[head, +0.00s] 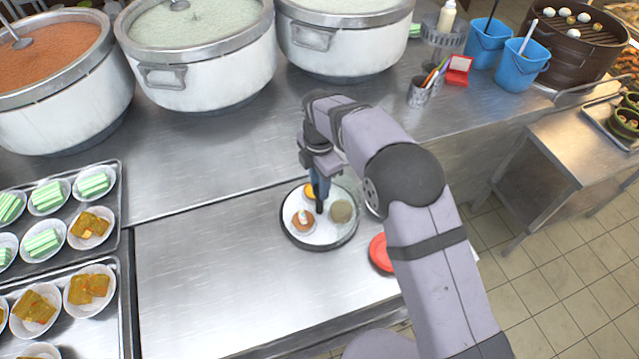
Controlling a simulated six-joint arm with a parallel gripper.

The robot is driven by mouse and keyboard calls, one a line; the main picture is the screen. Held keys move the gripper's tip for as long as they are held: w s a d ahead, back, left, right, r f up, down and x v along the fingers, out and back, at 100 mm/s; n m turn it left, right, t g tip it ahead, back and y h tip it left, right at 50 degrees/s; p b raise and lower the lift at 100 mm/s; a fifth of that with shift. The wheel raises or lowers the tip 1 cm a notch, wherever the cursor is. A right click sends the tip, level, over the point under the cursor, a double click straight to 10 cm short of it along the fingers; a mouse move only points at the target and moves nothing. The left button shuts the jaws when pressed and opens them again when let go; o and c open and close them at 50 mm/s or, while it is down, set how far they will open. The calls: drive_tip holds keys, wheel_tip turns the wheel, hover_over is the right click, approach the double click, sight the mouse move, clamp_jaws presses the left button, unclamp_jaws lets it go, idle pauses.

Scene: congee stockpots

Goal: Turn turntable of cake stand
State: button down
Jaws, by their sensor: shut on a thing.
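The cake stand's turntable (322,241) is a round white plate with a dark rim, on the steel counter near the picture's middle. An orange-brown pastry (303,221) with a pale top, a grey-green round cake (341,211) and a small yellow-orange item (309,190) sit on it. My gripper (320,206) points down over the plate's middle, among these items. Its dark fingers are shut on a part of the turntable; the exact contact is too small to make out. The stand's base is hidden under the plate.
A red round dish (381,254) lies right of the stand, partly behind my arm. Trays of small plates (58,280) fill the left. Large stockpots (200,70) line the back. A cup of pens (420,94) and blue buckets (521,70) stand back right. Counter left of the stand is clear.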

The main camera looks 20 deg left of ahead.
drive_tip(key=shift+a+r+n, duration=0.1)
drive_tip(key=shift+n, duration=3)
drive_tip(key=shift+n+b, duration=0.3)
drive_tip(key=shift+n, duration=3)
drive_tip(key=c, duration=1.4)
unclamp_jaws()
drive_tip(key=shift+r+b, duration=1.2)
drive_tip(key=shift+r, duration=2.45)
